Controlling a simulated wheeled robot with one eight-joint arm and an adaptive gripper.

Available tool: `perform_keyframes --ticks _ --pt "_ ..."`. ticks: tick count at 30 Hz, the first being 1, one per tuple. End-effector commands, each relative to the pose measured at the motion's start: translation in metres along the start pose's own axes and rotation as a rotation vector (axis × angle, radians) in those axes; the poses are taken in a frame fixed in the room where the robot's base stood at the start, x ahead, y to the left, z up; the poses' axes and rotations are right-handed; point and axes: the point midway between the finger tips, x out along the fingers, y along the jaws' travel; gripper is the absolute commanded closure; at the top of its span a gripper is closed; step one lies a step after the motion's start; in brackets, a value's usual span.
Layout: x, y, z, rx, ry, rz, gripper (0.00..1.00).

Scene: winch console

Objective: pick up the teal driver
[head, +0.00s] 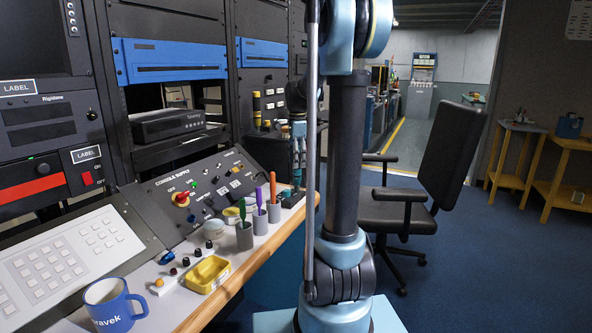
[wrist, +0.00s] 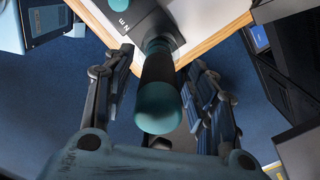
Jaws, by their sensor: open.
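The teal driver (wrist: 158,92) shows in the wrist view as a thick handle with a teal rounded end and a black grip, pointing toward the camera. Its far end meets a dark holder (wrist: 139,18) marked "N m" at the table's edge. My gripper (wrist: 161,72) is open, with one finger on each side of the handle and a gap visible on the left; whether the right finger touches it I cannot tell. In the head view my gripper (head: 298,165) points down over the right end of the bench, and I cannot clearly make out the driver there.
Grey cups with green (head: 242,210), purple (head: 259,197) and orange (head: 272,187) handled tools stand left of my gripper. A yellow tray (head: 208,274) and a blue mug (head: 109,305) are nearer. The console panel (head: 190,195) rises behind. An office chair (head: 420,200) stands right.

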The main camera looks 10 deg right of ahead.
Motion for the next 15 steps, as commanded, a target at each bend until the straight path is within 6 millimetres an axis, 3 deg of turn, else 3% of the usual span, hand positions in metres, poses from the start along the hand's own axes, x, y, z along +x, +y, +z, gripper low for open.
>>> perform_keyframes --ticks 6,15 --pt "0.025 -0.001 0.000 0.000 0.000 0.000 0.48" --pt "0.031 -0.001 0.000 0.000 0.000 0.000 0.48"
